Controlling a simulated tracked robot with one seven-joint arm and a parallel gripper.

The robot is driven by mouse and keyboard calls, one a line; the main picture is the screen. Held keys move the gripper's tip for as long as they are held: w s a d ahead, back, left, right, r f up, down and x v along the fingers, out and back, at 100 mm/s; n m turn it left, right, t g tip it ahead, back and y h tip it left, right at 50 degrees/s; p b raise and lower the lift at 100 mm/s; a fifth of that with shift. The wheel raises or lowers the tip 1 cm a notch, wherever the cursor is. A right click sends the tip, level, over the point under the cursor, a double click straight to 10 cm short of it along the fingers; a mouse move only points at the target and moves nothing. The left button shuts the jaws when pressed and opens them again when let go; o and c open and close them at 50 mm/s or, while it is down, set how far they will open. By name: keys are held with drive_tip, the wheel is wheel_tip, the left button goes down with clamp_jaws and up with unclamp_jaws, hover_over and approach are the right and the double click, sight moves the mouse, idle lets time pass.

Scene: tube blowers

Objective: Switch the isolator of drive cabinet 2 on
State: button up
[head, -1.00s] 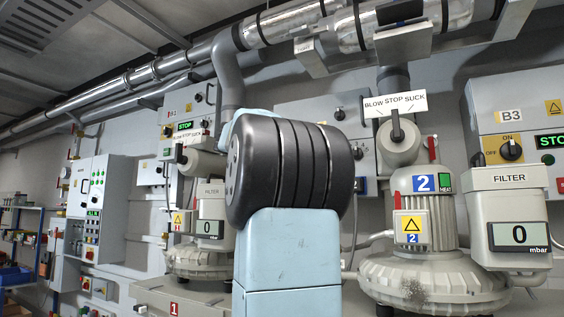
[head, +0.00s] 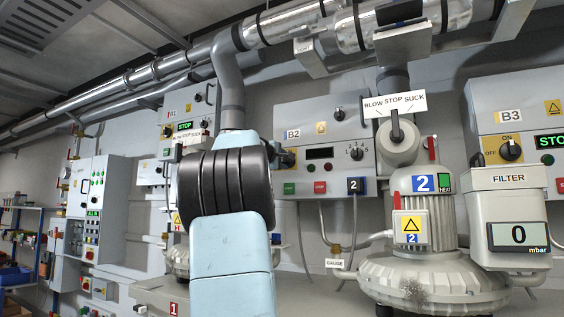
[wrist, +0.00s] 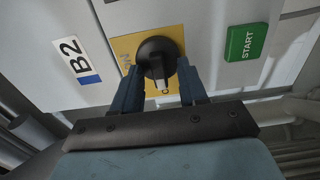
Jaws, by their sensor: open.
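Drive cabinet 2 (head: 345,135), labelled B2, hangs on the wall in the middle of the head view. Its isolator (head: 289,158) sits at the cabinet's left edge, partly hidden by my arm. In the wrist view the isolator is a black rotary knob (wrist: 158,58) on a yellow plate (wrist: 125,47). The knob's pale mark points down the picture, away from the word ON at the plate's left. My gripper (wrist: 160,80) is open, with a blue finger on either side of the knob. I cannot tell whether the fingers touch it.
The green START button (wrist: 245,42) lies right of the knob in the wrist view. Blower 2 (head: 425,205) and its filter (head: 510,205) stand to the right in the head view. Cabinet B3 (head: 505,95) is at the far right, and pipes run overhead.

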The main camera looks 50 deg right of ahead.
drive_tip(key=shift+c, duration=0.4)
clamp_jaws()
drive_tip(key=shift+f, duration=0.1)
drive_tip(key=m, duration=0.4)
drive_tip(key=shift+m, duration=0.3)
drive_tip(key=m, duration=0.4)
drive_tip(key=shift+m, duration=0.3)
drive_tip(key=m, duration=0.4)
drive_tip(key=shift+s+m, duration=0.1)
drive_tip(key=shift+m, duration=0.2)
drive_tip(key=shift+s+d+r+m, duration=0.1)
drive_tip(key=shift+m, duration=0.95)
drive_tip(key=shift+r+m, duration=0.1)
drive_tip(key=shift+m, duration=0.95)
